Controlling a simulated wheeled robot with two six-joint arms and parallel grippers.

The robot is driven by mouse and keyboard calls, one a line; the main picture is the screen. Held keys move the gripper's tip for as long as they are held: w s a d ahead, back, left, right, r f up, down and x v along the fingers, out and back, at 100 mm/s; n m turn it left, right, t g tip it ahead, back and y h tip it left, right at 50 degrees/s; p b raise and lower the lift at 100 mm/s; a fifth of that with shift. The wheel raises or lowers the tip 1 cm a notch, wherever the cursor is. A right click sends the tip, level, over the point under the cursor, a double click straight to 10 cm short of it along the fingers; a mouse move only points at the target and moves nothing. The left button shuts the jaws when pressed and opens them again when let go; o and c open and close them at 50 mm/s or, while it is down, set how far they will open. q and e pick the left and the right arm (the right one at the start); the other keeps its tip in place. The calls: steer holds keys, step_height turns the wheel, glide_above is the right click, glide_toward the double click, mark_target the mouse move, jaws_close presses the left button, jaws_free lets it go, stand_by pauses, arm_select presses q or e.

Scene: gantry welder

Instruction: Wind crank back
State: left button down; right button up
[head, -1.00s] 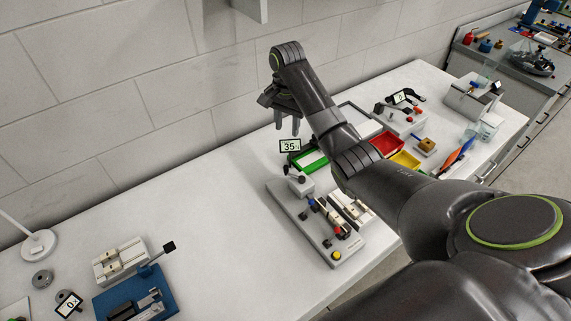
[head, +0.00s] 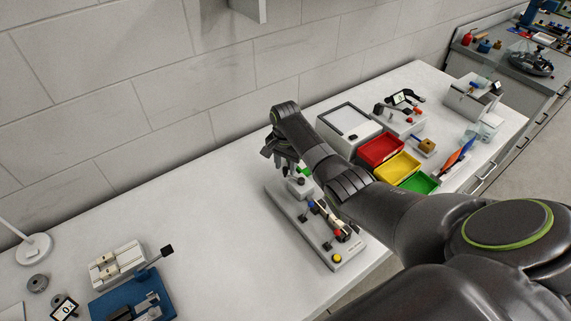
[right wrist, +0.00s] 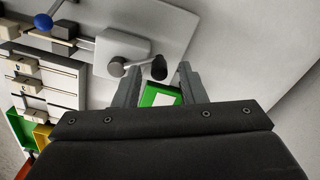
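The gantry welder is a grey base plate (head: 285,207) with several levers and coloured knobs. Its crank, a short metal arm with a dark knob (right wrist: 158,67), sits on a grey block at the plate's far end. My right gripper (head: 288,170) is over that end in the head view and partly hides the crank there. In the right wrist view my right gripper (right wrist: 157,73) is open, with a finger on each side of the knob. Gaps show between knob and fingers; contact is not visible. My left gripper is not in view.
Red (head: 381,150), yellow (head: 397,167) and green bins stand right of my arm. A blue fixture (head: 130,302) is at lower left. The table between is clear.

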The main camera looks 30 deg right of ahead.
steer(key=shift+f, duration=0.1)
steer(key=shift+c, duration=0.4)
jaws_close()
